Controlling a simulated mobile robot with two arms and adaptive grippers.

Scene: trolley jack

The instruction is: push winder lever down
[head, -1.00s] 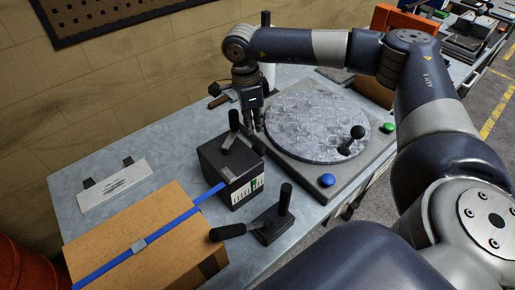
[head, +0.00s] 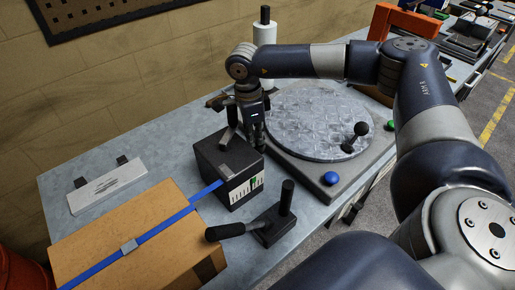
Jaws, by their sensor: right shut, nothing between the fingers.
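The winder is a black box (head: 213,170) with a blue strap running out of its left side and a white scale with a green mark on its front. Its lever, a black handle (head: 232,116), stands nearly upright on top of the box. My right gripper (head: 254,138) is shut and empty, pointing down at the back right of the box. In the picture it is close behind and right of the lever; I cannot tell whether they touch. My left gripper is out of view.
A round patterned plate (head: 315,120) on a grey base lies to the right, with a black ball knob (head: 361,129), a blue button (head: 331,178) and a green button. A second black lever unit (head: 272,228) stands in front. A cardboard box (head: 135,235) is at left.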

